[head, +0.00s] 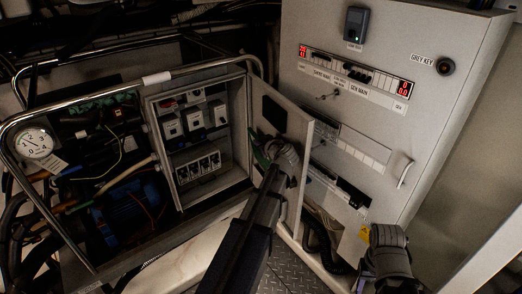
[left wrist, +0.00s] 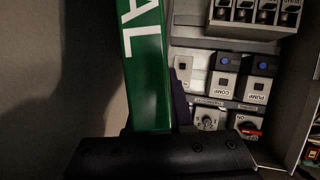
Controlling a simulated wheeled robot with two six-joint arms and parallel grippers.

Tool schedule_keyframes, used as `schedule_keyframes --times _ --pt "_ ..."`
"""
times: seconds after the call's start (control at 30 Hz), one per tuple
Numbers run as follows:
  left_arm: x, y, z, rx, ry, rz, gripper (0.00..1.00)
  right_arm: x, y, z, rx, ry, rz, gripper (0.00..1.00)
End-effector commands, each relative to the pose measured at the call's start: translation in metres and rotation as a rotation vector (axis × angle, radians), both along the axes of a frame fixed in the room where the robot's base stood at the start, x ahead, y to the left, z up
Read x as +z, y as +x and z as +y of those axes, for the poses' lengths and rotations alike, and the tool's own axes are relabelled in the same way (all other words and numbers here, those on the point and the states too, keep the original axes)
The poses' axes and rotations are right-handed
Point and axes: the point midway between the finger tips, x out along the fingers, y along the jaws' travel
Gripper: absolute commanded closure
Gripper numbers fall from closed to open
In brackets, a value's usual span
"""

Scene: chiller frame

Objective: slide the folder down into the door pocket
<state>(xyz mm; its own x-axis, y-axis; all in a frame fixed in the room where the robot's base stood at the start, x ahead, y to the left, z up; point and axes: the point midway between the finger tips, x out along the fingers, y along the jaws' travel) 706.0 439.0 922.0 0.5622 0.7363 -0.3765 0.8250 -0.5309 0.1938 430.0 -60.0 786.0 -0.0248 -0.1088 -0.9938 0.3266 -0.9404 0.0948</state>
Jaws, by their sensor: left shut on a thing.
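The green folder (left wrist: 145,65), with large white letters, stands out of the jaws of my left gripper (left wrist: 160,150) in the left wrist view. In the head view only a small green bit of the folder (head: 261,158) shows beside my left gripper (head: 268,150). That gripper is shut on the folder, in front of the inner face of the open cabinet door (head: 296,122). A dark rectangle (head: 274,114) shows on the door above the gripper. My gripper and arm cover the lower door, and I cannot make out the pocket. My right gripper (head: 388,240) is at lower right, its jaws unclear.
The open cabinet (head: 199,125) holds switches and breakers left of the door; switches (left wrist: 225,85) also show close to the folder. A tall grey panel (head: 390,60) stands right of the door. A metal rail (head: 110,85) and cables lie left.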

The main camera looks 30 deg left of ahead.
Motion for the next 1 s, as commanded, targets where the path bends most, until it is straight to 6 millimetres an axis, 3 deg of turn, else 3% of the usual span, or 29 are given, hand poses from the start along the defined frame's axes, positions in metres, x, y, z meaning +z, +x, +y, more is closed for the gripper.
schedule_keyframes --times 0.5,1.0 --pt "-0.001 0.002 -0.002 0.006 -0.001 -0.005 1.00 -0.001 0.000 0.000 0.000 0.000 0.000 0.50" --pt "-0.024 0.002 -0.002 0.005 -0.001 -0.005 1.00 -0.024 0.000 0.000 0.000 0.000 0.000 0.50"
